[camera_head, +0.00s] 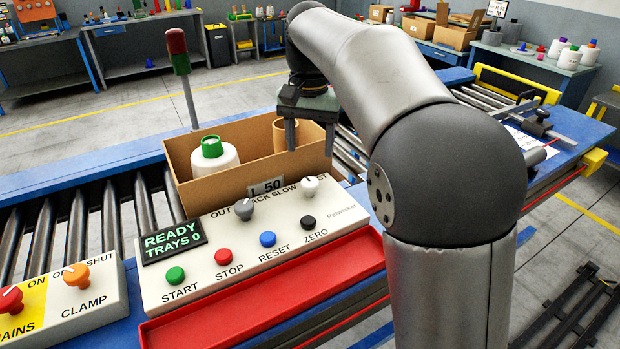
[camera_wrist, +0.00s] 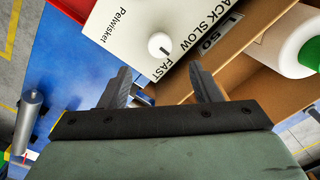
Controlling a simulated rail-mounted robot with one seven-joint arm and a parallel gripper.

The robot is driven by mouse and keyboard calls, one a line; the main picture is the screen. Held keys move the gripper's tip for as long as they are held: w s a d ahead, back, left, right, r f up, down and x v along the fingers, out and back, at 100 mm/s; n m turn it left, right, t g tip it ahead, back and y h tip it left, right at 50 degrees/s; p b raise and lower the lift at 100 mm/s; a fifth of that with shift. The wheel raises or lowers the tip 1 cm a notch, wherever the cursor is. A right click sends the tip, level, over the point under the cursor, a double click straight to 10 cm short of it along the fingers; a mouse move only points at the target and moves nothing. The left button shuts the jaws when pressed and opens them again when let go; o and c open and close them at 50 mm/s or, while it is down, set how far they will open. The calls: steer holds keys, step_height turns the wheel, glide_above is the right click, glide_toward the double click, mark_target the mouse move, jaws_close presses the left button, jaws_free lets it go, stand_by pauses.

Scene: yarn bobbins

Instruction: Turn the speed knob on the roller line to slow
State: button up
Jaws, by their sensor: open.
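The white speed knob (camera_head: 310,186) stands at the back right of the cream control panel (camera_head: 340,212), by the SLOW label and a partly hidden FAST label. It also shows in the wrist view (camera_wrist: 158,43), just beyond the fingertips. A short dark mark on its cap points toward the lower right of that view, roughly to the FAST side; its exact setting is hard to tell. My gripper (camera_head: 310,138) is open and empty. It hangs above and behind the knob, over the carton's right end, apart from the knob. In the wrist view my gripper (camera_wrist: 160,72) has its fingers spread.
A grey knob (camera_head: 244,209) stands left of the speed knob, with several coloured buttons in front. An open carton (camera_head: 220,187) with a green-topped white bobbin (camera_head: 213,157) stands close behind the panel. A red tray (camera_head: 270,295) runs along the panel's front.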

mark_target(310, 181)
step_height(310, 181, down, 9)
steer(key=shift+r, duration=0.1)
stand_by(0.3)
steer(key=c, duration=1)
